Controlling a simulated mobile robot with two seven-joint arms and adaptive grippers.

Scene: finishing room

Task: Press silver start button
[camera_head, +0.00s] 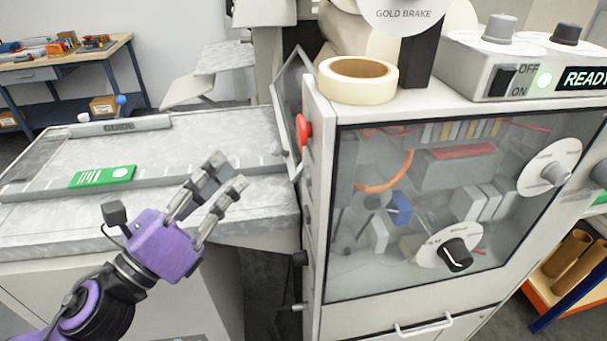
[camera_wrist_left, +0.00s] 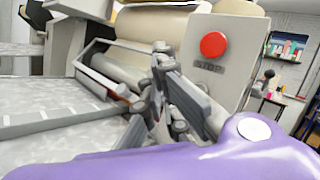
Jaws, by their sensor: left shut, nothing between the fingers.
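No button in view can be read as a silver start button. A red round button (camera_head: 303,129) sits on the narrow left side of the grey machine cabinet (camera_head: 325,200); it also shows large in the left wrist view (camera_wrist_left: 213,45). Small grey and dark fittings run down that side below it, seen edge-on. A small silver stub (camera_head: 297,307) sticks out low there. My left gripper (camera_head: 228,175) is shut and empty, in front of the flat feed table and left of the cabinet side. Its fingers (camera_wrist_left: 160,80) cross the middle of the wrist view. My right gripper is not in view.
The grey feed table (camera_head: 220,135) holds a green card (camera_head: 102,177). A tape roll (camera_head: 358,80) lies on the cabinet. A control box (camera_head: 490,75) with a READY display stands at upper right. A tilted clear guard (camera_head: 292,95) rises beside the cabinet.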

